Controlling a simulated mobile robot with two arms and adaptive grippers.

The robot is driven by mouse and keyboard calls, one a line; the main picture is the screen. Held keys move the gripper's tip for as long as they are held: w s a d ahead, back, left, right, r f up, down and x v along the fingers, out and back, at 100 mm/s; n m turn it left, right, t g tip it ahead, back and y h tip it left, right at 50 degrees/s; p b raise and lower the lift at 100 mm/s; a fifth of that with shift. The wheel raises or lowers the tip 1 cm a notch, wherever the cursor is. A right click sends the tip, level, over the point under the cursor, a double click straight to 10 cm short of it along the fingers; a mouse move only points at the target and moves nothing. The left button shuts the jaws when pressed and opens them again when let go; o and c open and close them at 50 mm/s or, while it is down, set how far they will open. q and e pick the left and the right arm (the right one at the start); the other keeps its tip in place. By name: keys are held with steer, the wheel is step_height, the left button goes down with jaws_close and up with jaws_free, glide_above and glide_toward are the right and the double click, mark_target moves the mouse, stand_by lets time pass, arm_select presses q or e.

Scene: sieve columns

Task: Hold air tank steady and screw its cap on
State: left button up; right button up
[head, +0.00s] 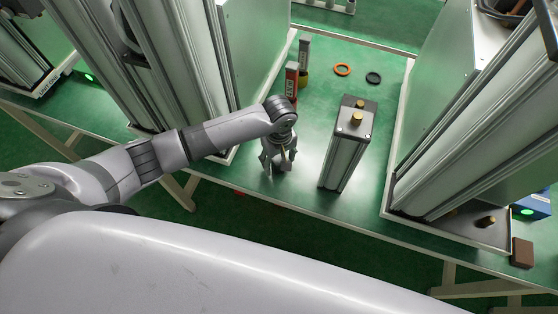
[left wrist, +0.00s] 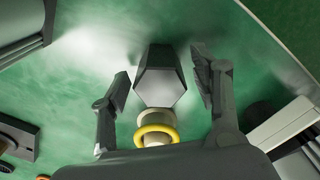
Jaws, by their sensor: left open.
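A tall grey box with two brass fittings on top, which looks like the air tank (head: 342,160), stands upright near the front of the green table in the head view. My left gripper (head: 279,168) points down just left of it, apart from it, with its fingers spread. In the left wrist view, a dark faceted piece (left wrist: 160,75) with a pale part and a yellow ring (left wrist: 155,131) shows between the open fingers. I cannot tell whether this is the cap or whether the fingers touch it. My right gripper is not in view.
An orange ring (head: 342,69) and a dark ring (head: 373,78) lie behind the box. A red-and-dark block (head: 291,84) stands back left. Large columns flank the table left and right. A blue box (head: 530,207) and brown block (head: 522,253) are at the right.

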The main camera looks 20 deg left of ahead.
arm_select(q)
steer(key=shift+f, duration=0.7)
steer(key=c, duration=1)
steer(key=shift+r, duration=0.1)
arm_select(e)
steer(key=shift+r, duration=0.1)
arm_select(q)
step_height(320, 180, up, 13)
steer(key=p, duration=1.4)
step_height(320, 180, up, 7)
glide_above(279, 159)
steer(key=shift+b, duration=0.45)
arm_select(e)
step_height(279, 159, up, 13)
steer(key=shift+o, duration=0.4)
